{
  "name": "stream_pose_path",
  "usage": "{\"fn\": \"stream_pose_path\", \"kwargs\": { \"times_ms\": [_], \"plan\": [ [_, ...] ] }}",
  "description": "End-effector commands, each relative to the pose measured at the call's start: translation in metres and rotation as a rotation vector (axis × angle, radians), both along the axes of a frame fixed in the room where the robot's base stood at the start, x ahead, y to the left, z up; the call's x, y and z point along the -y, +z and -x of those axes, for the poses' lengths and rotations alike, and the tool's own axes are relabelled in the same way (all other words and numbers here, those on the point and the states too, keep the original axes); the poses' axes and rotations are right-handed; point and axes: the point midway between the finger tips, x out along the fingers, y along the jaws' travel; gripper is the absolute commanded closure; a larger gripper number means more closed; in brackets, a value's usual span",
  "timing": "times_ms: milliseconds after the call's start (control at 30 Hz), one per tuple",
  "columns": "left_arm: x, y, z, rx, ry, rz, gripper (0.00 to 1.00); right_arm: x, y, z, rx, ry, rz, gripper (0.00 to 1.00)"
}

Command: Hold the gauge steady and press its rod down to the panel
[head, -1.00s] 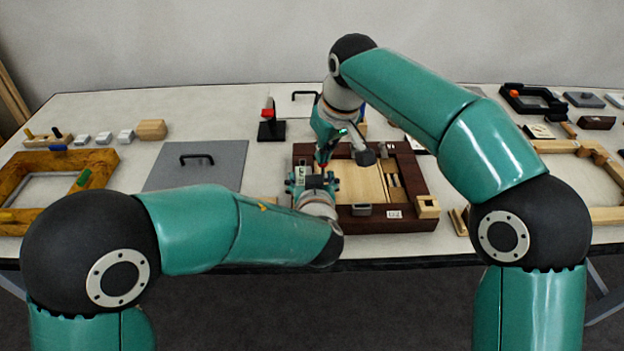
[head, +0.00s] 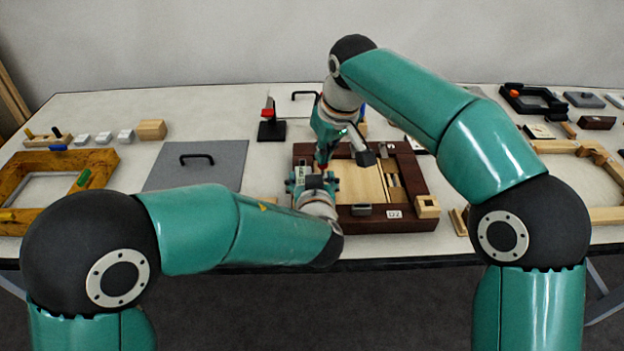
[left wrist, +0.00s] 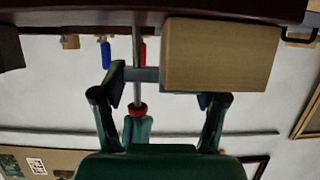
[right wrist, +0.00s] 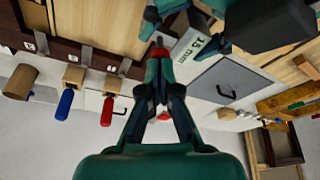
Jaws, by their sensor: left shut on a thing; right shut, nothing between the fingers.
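The gauge (left wrist: 220,55) shows in the left wrist view as a tan block with a short grey arm and a thin upright rod (left wrist: 137,65) with a red cap (left wrist: 137,110). Its "15 mm" label (right wrist: 193,46) shows in the right wrist view. My left gripper (head: 312,182) is shut on the gauge. My right gripper (right wrist: 158,58) is shut and empty, its fingertips at the red cap, above the rod. The gauge stands at the left part of a dark brown frame around a light wood panel (head: 368,184). Whether the rod's lower end touches the panel is hidden.
The dark frame (head: 405,155) carries small grey and wooden blocks. A grey plate with a black handle (head: 197,158) lies to the left, and a black stand with a red top (head: 270,130) stands behind. Both arms crowd the space over the frame's left side.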

Motion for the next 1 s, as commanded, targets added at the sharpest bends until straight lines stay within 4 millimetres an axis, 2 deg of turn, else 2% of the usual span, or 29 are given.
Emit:
{"fn": "stream_pose_path", "kwargs": {
  "times_ms": [700,1000],
  "plan": [
    [0.000,0.000,0.000,0.000,0.000,0.000,0.66,-0.001,0.059,-0.001,0.004,0.001,-0.002,1.00],
    [0.000,0.000,0.000,0.000,0.000,0.000,0.66,0.000,0.066,0.000,0.003,0.000,-0.001,1.00]
  ]
}}
